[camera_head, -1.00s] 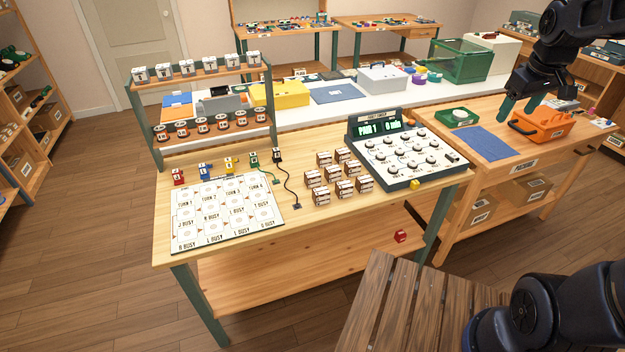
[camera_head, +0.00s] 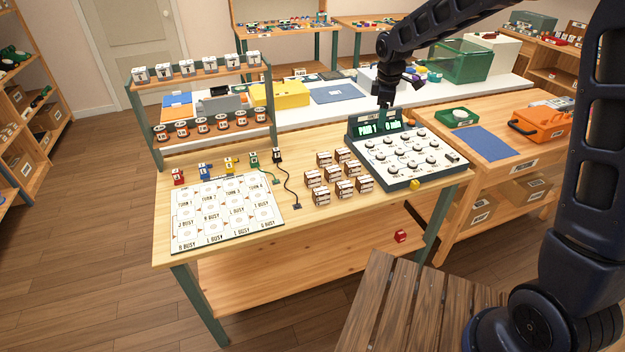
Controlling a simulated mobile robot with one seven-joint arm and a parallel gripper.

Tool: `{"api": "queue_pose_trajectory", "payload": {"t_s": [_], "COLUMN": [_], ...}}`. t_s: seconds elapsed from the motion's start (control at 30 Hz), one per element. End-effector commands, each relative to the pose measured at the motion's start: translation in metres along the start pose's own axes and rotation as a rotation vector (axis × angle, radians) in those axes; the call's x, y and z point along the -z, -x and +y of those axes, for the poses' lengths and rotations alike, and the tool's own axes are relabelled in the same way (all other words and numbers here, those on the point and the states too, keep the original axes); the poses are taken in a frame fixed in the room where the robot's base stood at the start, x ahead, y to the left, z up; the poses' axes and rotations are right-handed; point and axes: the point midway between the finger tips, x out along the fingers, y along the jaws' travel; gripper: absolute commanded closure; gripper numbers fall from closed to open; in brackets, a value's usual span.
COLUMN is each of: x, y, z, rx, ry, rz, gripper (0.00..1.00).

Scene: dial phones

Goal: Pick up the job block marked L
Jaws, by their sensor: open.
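Several small brown job blocks with white labelled faces stand in a cluster on the workbench (camera_head: 296,230), left of the dial console (camera_head: 412,158). One of these job blocks (camera_head: 345,188) is at the front of the cluster. The letters are too small to read, so I cannot tell which block is marked L.
A label board (camera_head: 225,212) covers the bench's left part, with small coloured pieces and cables behind it. A two-tier rack (camera_head: 200,78) stands at the back left. A red block (camera_head: 400,236) lies on the lower shelf. An orange toolbox (camera_head: 540,124) sits on the right bench.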

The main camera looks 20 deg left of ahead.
Motion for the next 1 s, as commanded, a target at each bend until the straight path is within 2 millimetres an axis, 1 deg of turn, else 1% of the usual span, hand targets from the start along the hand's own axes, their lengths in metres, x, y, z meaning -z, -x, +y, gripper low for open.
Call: {"api": "queue_pose_trajectory", "payload": {"t_s": [0.03,0.07,0.1,0.17,0.2,0.27,0.3,0.4,0.5,0.6,0.7,0.87,1.0], "x": [0.021,0.032,0.047,0.069,0.084,0.105,0.119,0.152,0.178,0.195,0.203,0.206,0.205], "y": [-0.015,-0.022,-0.032,-0.047,-0.058,-0.073,-0.084,-0.109,-0.129,-0.143,-0.151,-0.160,-0.178], "z": [-0.001,-0.002,-0.003,-0.005,-0.008,-0.013,-0.016,-0.026,-0.037,-0.044,-0.049,-0.051,-0.053], "rx": [0.013,0.019,0.026,0.038,0.046,0.057,0.065,0.082,0.094,0.103,0.107,0.110,0.111], "ry": [0.055,0.087,0.129,0.192,0.235,0.297,0.338,0.432,0.509,0.561,0.588,0.598,0.596], "rz": [-0.001,-0.001,0.000,0.000,0.000,0.002,0.003,0.007,0.011,0.014,0.015,0.015,0.014], "gripper": [0.35,0.35,0.35,0.35,0.35,0.35,0.35,0.35,0.35,0.35,0.35,0.35,0.35]}}
